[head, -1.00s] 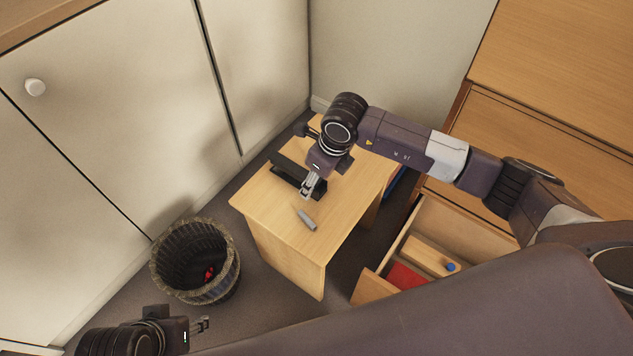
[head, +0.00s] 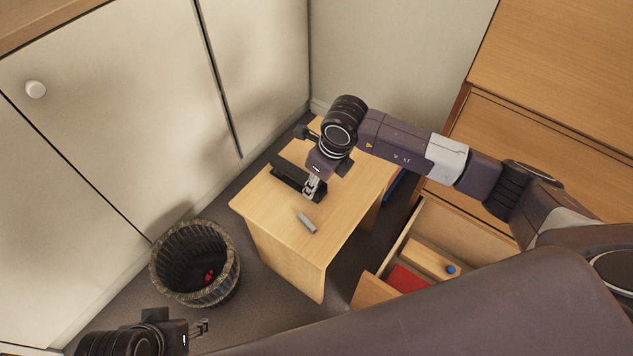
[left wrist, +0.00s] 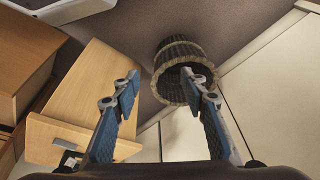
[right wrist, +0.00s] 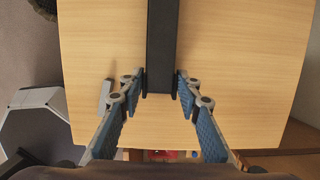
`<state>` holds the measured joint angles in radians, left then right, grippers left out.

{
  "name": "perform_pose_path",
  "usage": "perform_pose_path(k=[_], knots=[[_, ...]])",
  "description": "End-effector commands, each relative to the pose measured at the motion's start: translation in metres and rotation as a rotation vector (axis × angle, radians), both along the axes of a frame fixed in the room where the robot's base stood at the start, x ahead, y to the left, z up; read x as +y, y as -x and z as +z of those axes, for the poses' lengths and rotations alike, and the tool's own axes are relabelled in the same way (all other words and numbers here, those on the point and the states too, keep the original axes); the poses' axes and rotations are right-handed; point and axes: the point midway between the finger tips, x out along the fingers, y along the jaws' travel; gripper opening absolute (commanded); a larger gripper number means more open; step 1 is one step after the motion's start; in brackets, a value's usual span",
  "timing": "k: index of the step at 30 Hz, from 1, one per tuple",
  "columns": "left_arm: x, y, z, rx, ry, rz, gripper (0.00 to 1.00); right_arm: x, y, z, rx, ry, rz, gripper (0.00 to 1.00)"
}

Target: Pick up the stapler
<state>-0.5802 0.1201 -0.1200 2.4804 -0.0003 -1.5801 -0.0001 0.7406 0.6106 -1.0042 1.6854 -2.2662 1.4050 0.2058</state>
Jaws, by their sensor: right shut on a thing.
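The black stapler (head: 285,172) lies on the small wooden desk (head: 268,215), with its long body angled toward the back left. My right gripper (head: 312,189) is at its near end and shut on it, with one finger on each side. In the right wrist view the stapler (right wrist: 162,40) runs up from between the fingertips (right wrist: 161,80). I cannot tell whether it is lifted off the desktop. My left gripper (left wrist: 160,80) is open and empty, away from the desk; in the head view it shows at the lower left (head: 202,328).
A small grey object (head: 307,223) lies on the desk in front of the stapler. A dark wicker basket (head: 165,268) with something red inside stands on the floor to the left. An open drawer (head: 375,290) with a red item and a blue-ended block is at the right.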

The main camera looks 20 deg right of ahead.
Motion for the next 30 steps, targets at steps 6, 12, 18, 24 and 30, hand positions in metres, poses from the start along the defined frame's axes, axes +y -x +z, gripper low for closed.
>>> perform_pose_path(k=[6,12,18,24,30], knots=[[0.000,-0.003,0.003,-0.002,0.000,0.000,0.40,0.000,-0.001,0.014,-0.003,-0.001,0.000,0.02],[0.000,-0.004,-0.008,0.013,-0.002,-0.001,0.40,0.000,-0.001,0.025,-0.003,-0.001,0.000,0.02],[-0.001,-0.012,-0.018,0.009,-0.001,-0.002,0.40,0.000,-0.001,0.029,-0.002,0.000,0.000,0.02],[-0.003,-0.014,-0.030,0.015,0.002,-0.001,0.40,0.000,-0.001,0.034,-0.003,-0.001,0.000,0.02],[-0.005,-0.013,-0.043,0.027,0.004,-0.003,0.40,0.000,-0.001,0.039,-0.003,-0.001,0.000,0.02]])
